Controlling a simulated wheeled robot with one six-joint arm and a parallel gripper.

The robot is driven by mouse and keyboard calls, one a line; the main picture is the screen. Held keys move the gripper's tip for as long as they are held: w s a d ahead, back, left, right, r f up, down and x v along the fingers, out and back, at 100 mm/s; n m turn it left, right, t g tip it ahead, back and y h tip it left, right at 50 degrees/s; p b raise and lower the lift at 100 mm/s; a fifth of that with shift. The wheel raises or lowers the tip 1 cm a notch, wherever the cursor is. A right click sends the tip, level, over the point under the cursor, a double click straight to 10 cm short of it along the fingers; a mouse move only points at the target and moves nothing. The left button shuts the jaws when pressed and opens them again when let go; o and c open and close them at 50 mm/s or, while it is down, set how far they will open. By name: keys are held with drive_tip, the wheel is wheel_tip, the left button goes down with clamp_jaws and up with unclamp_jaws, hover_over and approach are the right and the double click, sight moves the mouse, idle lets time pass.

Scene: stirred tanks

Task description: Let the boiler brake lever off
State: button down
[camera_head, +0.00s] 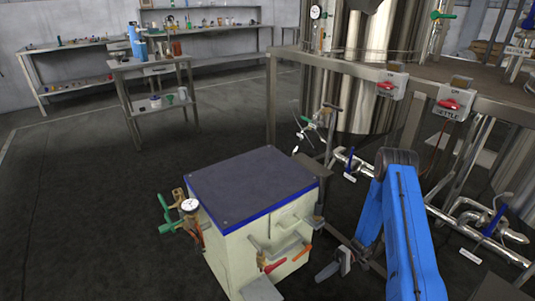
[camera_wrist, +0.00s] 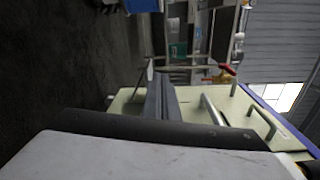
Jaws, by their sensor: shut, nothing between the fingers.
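The boiler looks like a cream box (camera_head: 225,262) with a dark top and blue rim, low in the middle of the head view. Its front carries grey bars, a red handle (camera_head: 275,265) and an orange handle (camera_head: 301,253). I cannot tell for certain which is the brake lever. My gripper (camera_head: 326,271) is shut and empty, just right of the boiler's front, apart from both handles. In the wrist view, my gripper's fingers (camera_wrist: 160,98) lie in front of the cream panel (camera_wrist: 235,108). A red handle (camera_wrist: 228,69) shows beyond them.
A gauge (camera_head: 189,205) and a green-handled valve (camera_head: 166,212) stick out on the boiler's left. Steel tanks (camera_head: 362,75) and a pipe frame stand behind on the right, with red switches (camera_head: 450,103). The floor (camera_head: 90,220) on the left is clear.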

drive_tip(key=s+d+r+t+h, duration=0.15)
drive_tip(key=r+h, duration=0.35)
drive_tip(key=r, duration=1.1)
drive_tip(key=s+d+r+t+h, duration=0.1)
drive_tip(key=s+r+t+h, duration=0.2)
drive_tip(key=r, duration=1.3)
drive_tip(key=s+d+r+m+t+h, duration=0.2)
drive_tip(key=s+r+t, duration=0.3)
drive_tip(key=s+r, duration=0.4)
drive_tip(key=s+d+r+m+t+h, duration=0.2)
drive_tip(key=s+r+t+h, duration=0.2)
drive_tip(key=s+r, duration=0.4)
drive_tip(key=shift+s+r+t+h, duration=0.35)
drive_tip(key=shift+s+t, duration=0.2)
drive_tip(key=shift+s, duration=0.9)
